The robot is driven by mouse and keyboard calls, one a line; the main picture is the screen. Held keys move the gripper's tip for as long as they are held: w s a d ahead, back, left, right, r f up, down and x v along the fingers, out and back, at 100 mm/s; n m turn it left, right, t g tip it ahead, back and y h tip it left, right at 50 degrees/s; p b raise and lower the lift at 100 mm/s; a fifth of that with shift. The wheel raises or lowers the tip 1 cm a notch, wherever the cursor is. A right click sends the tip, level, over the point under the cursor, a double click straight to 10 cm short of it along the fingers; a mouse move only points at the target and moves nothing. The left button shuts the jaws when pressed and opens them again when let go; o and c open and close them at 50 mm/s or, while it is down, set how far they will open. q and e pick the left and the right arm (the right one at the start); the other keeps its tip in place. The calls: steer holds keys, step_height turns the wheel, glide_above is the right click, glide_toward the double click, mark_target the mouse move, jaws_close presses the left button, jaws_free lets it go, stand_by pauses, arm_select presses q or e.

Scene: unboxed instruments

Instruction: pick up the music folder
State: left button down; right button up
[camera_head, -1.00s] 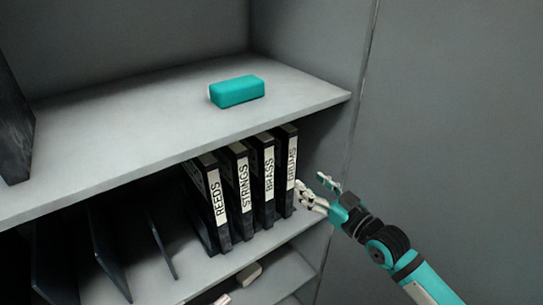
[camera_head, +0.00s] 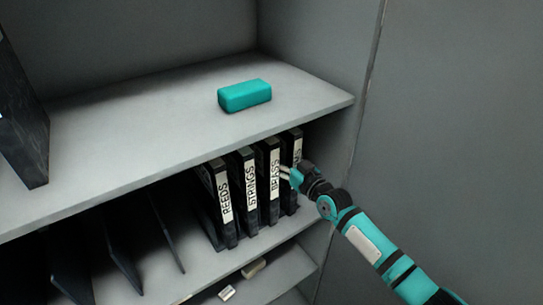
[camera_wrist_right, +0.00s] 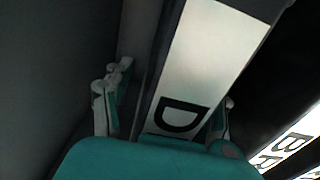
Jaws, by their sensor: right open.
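Several black music folders with white spine labels stand upright on the middle shelf in the head view: REEDS (camera_head: 224,190), STRINGS (camera_head: 250,185), BRASS (camera_head: 274,180) and, at the right end, the DRUMS folder (camera_head: 297,150), its label partly hidden by my gripper. My right gripper (camera_head: 286,173) is at the front of the DRUMS folder. In the right wrist view the DRUMS spine (camera_wrist_right: 205,60) with its letter D lies between the open fingers (camera_wrist_right: 166,108), one on each side. I cannot tell whether they touch it. My left gripper is not in view.
The BRASS label (camera_wrist_right: 290,145) shows close by at right in the wrist view. A teal case (camera_head: 245,95) lies on the upper shelf (camera_head: 150,130). Thin dark dividers (camera_head: 120,255) stand left of the folders. The cabinet side wall (camera_head: 335,140) is close on the right.

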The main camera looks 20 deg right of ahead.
steer(key=shift+w+a, duration=0.1)
steer(key=shift+w, duration=0.1)
steer(key=shift+s, duration=0.1)
steer(key=shift+c, duration=0.8)
jaws_close()
steer(key=shift+r, duration=0.1)
